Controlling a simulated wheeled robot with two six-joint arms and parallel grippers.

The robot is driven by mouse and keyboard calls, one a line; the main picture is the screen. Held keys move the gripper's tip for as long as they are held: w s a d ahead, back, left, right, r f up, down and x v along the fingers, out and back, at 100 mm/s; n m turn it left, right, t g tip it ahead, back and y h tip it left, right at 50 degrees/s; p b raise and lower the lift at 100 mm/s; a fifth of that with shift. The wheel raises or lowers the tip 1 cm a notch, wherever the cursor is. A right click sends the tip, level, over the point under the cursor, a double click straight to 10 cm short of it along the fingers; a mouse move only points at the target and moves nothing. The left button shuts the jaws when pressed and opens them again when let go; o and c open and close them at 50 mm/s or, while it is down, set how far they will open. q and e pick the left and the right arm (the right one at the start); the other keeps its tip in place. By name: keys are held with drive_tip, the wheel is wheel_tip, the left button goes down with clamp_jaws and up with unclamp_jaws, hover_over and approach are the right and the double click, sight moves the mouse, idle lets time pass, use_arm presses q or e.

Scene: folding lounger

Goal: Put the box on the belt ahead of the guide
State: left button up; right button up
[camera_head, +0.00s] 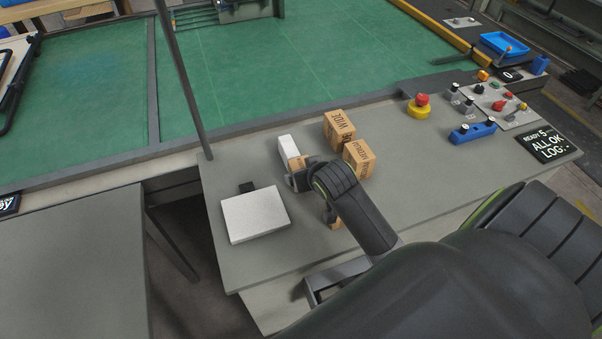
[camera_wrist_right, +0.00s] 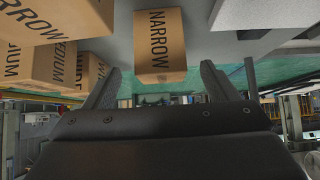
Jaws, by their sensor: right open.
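Several tan cardboard boxes stand on the grey table. In the head view one is marked WIDE (camera_head: 339,129), and a second box (camera_head: 358,160) is beside it. Part of another box (camera_head: 334,223) shows under my right arm. My right gripper (camera_head: 294,177) is low over the table, open. In the right wrist view a box marked NARROW (camera_wrist_right: 160,45) is in line with the gap between the open fingers (camera_wrist_right: 158,85); I cannot tell whether they touch it. A green belt-like surface (camera_head: 310,60) lies beyond the table. I cannot tell which part is the guide. My left gripper is out of view.
A flat white box (camera_head: 255,213) and a white block (camera_head: 288,147) are near my right gripper. A dark pole (camera_head: 185,80) rises at the belt's near edge. At right are a red-and-yellow button (camera_head: 421,105), a blue fixture (camera_head: 472,131) and a black sign (camera_head: 548,144).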

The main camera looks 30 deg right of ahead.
drive_tip(key=shift+w+r+p+x, duration=0.1)
drive_tip(key=shift+p+x, duration=0.15)
drive_tip(key=shift+x, duration=1.25)
drive_tip(key=shift+w+r+p+x, duration=0.15)
drive_tip(key=shift+p+x, duration=0.05)
drive_tip(key=shift+x, duration=1.3)
drive_tip(key=shift+c, duration=0.4)
drive_tip(key=c, duration=1.2)
